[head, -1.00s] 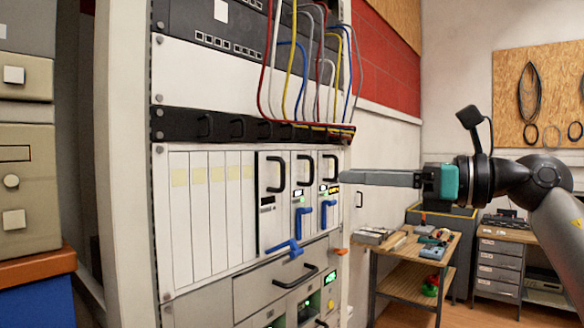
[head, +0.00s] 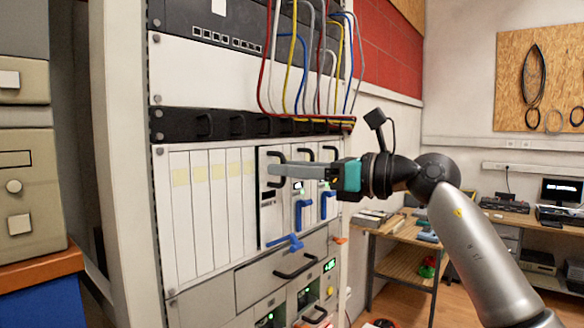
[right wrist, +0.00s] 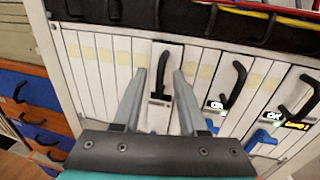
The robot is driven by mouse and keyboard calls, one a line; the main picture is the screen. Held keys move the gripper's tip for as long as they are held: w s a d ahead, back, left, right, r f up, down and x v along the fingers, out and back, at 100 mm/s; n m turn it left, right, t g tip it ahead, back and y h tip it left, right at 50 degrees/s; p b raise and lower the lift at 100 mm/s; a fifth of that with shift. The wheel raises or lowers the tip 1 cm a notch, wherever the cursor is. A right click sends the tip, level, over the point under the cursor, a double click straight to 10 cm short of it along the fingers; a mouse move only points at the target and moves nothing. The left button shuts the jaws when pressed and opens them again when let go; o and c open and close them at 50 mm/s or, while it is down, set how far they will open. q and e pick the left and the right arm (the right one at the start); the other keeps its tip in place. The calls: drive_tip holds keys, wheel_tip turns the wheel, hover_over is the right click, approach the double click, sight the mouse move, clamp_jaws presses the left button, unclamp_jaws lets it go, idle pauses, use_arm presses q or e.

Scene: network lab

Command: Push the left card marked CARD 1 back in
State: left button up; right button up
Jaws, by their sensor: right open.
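The left card (head: 267,220) is a tall white card with a black handle, beside the blank panels in the rack. A dark strip shows along its left edge. Its blue lever (head: 285,243) points outward at its foot, unlike the upright blue levers of the two cards to its right. My right gripper (head: 270,170) is open at the height of the handle. In the right wrist view the black handle (right wrist: 160,75) appears between my fingers; contact cannot be told. My left gripper is not in view.
The middle card (head: 302,225) and right card (head: 326,205) stand close on the right. Cables (head: 300,60) hang above, over a black cable bar (head: 225,126). A drawer unit with a black handle (head: 296,267) lies below. A wooden bench (head: 405,262) stands behind at right.

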clamp_jaws()
idle(1.3)
